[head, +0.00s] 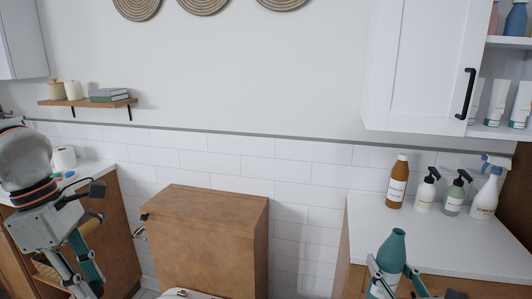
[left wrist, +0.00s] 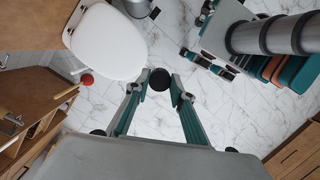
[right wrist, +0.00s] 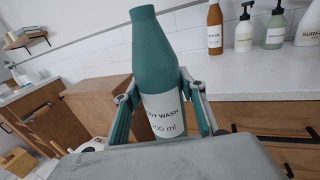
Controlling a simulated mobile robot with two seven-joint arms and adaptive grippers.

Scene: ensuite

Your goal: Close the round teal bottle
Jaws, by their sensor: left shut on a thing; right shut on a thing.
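The round teal bottle (head: 391,252) is upright in my right gripper (head: 392,282), low in the head view in front of the right counter. In the right wrist view the bottle (right wrist: 157,65) stands between the fingers (right wrist: 160,88), gripped around its white label. Its narrow neck carries no cap. My left gripper (left wrist: 160,88) is shut on a small round black cap (left wrist: 160,79), held between its fingertips in the left wrist view. In the head view the left gripper is at the lower left, well apart from the bottle, and its fingertips are cut off.
The right counter (head: 430,235) holds a brown bottle (head: 397,182), two pump bottles and a spray bottle (head: 486,192) at its back. A wooden cabinet (head: 208,240) stands between the arms. A toilet lid (left wrist: 105,43) is below the left gripper. Open air lies between the grippers.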

